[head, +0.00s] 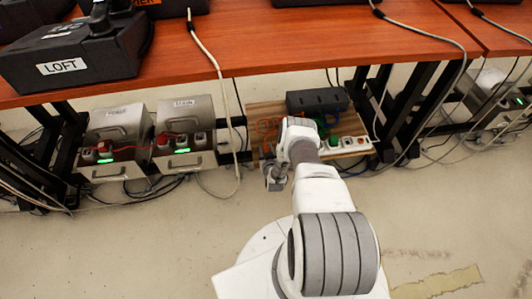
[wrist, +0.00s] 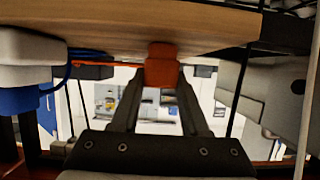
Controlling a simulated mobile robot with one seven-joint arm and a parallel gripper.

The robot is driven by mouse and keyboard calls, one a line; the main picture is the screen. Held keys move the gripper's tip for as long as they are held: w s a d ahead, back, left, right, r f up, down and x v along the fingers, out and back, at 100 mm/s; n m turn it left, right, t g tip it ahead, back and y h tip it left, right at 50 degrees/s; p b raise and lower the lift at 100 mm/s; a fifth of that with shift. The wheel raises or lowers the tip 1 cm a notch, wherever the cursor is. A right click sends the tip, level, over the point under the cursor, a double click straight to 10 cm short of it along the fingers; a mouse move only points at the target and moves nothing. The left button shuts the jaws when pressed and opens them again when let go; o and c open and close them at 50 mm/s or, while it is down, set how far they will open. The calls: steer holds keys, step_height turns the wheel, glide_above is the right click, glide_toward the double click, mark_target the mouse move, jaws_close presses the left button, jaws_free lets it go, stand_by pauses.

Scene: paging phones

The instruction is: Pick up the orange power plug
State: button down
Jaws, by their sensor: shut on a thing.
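In the wrist view, the orange power plug (wrist: 161,65) is a small orange block between the tips of my gripper (wrist: 161,80). Both fingers are shut on it. A wooden board edge shows right behind the plug, and I cannot tell whether they touch. In the head view, my gripper (head: 275,182) is low under the table, in front of the wooden board. The plug cannot be made out there. Orange cable (head: 267,127) lies on the board behind my arm.
The wooden board (head: 258,108) bears a dark box (head: 317,100), a green plug (head: 333,141) and a white power strip (head: 352,143). Grey boxes (head: 184,160) stand to the left. Table legs and loose cables flank the space. The floor in front is mostly clear.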

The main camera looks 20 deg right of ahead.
mark_target(268, 148)
steer(key=shift+r+p, duration=0.35)
steer(key=shift+r, duration=0.2)
steer(key=r+p, duration=0.1)
steer(key=r, duration=0.1)
steer(key=d+r+p, duration=0.1)
steer(key=r, duration=0.1)
steer(key=shift+w, duration=0.15)
steer(key=w+d+r+p, duration=0.2)
steer(key=d+r, duration=0.5)
steer(key=d, duration=0.3)
steer(key=shift+w+d+p, duration=0.15)
steer(key=shift+d+p, duration=0.05)
steer(key=shift+p, duration=0.2)
steer(key=s+d, duration=0.8)
steer(key=shift+s+d, duration=0.15)
steer(key=shift+s, duration=0.2)
steer(key=shift+d, duration=0.1)
